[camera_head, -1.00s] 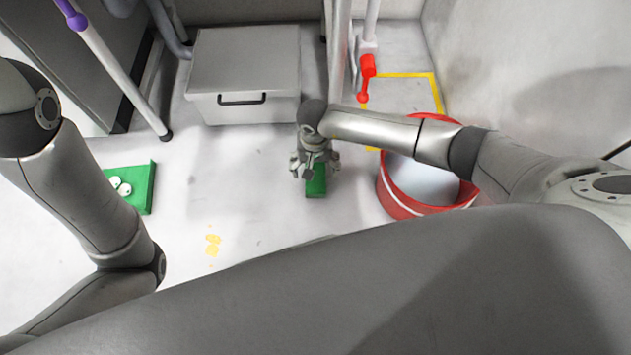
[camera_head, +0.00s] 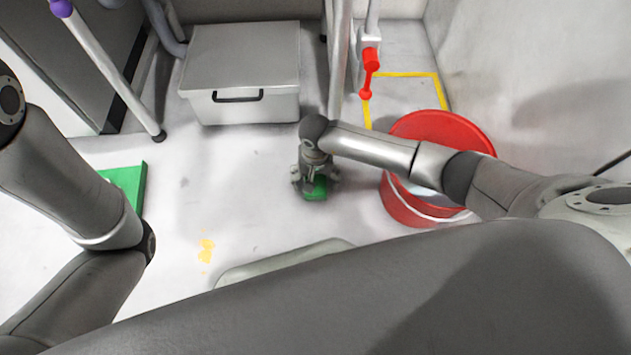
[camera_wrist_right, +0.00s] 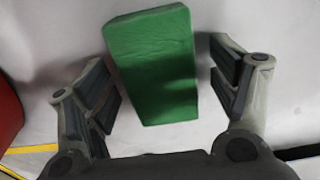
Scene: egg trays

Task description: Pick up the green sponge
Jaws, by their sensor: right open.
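The green sponge (camera_head: 315,190) lies on the white floor, left of the red bucket. In the right wrist view the sponge (camera_wrist_right: 155,65) is a plain green block, slightly tilted in the picture, between the two fingers. My right gripper (camera_head: 316,178) is right over it, pointing down, and hides part of it in the head view. In the right wrist view the right gripper (camera_wrist_right: 165,98) is open, with a visible gap between the sponge and each finger. My left arm shows at the left edge, but its gripper is out of view.
A red bucket (camera_head: 405,205) stands close to the right of my gripper, under my forearm. A grey box (camera_head: 242,70) with a black handle stands behind. A green tray (camera_head: 128,185) lies at left, partly behind my left arm. Metal poles (camera_head: 338,60) rise behind the gripper.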

